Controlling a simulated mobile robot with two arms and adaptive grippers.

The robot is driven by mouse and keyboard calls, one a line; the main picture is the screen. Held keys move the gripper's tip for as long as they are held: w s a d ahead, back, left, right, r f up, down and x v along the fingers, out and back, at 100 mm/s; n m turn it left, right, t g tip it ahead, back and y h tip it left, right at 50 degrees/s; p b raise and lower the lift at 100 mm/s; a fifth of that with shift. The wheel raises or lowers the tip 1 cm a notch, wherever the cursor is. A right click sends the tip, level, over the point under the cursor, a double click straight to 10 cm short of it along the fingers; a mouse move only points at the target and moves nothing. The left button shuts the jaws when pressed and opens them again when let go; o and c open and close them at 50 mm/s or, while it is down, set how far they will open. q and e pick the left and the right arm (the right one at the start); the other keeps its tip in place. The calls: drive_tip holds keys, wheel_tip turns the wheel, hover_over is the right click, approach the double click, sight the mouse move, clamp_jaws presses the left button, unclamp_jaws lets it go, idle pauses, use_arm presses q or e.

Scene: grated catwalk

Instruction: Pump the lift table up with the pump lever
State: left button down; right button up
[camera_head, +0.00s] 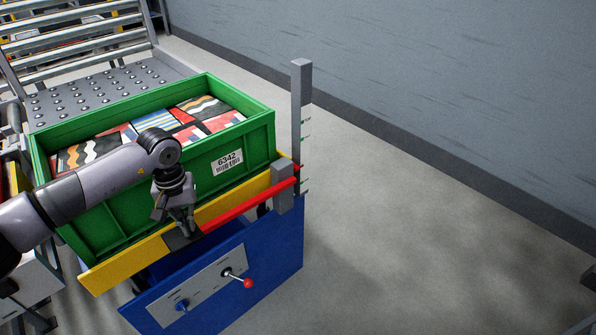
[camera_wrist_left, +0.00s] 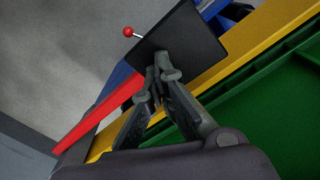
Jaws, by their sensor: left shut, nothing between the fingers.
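The lift table has a yellow-edged top (camera_head: 125,265) over a blue base (camera_head: 275,265). A red pump lever (camera_head: 250,206) runs along the yellow edge from a grey bracket at the right and ends in a dark flat pad (camera_head: 178,241). The red bar (camera_wrist_left: 95,118) and dark pad (camera_wrist_left: 205,42) also show in the left wrist view. My left gripper (camera_head: 183,230) is shut and empty, pointing down with its fingertips (camera_wrist_left: 160,72) at the pad. I cannot tell whether they touch it. My right gripper is not in view.
A green crate (camera_head: 252,140) of patterned boxes stands on the table top. The front panel (camera_head: 208,290) carries a small red-knobbed lever (camera_head: 248,283) and a blue knob (camera_head: 182,304). A grey post (camera_head: 301,90) rises at the right. The floor at right is clear.

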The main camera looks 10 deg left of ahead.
use_arm(q)
wheel_tip(320, 180, up, 3)
drive_tip(key=shift+f+p, duration=0.15)
drive_tip(key=shift+p, duration=0.6)
wheel_tip(320, 180, up, 3)
drive_tip(key=shift+r+p, duration=0.2)
drive_tip(key=shift+p, duration=0.95)
wheel_tip(320, 180, up, 5)
drive_tip(key=p, duration=0.2)
drive_tip(key=shift+p, duration=0.4)
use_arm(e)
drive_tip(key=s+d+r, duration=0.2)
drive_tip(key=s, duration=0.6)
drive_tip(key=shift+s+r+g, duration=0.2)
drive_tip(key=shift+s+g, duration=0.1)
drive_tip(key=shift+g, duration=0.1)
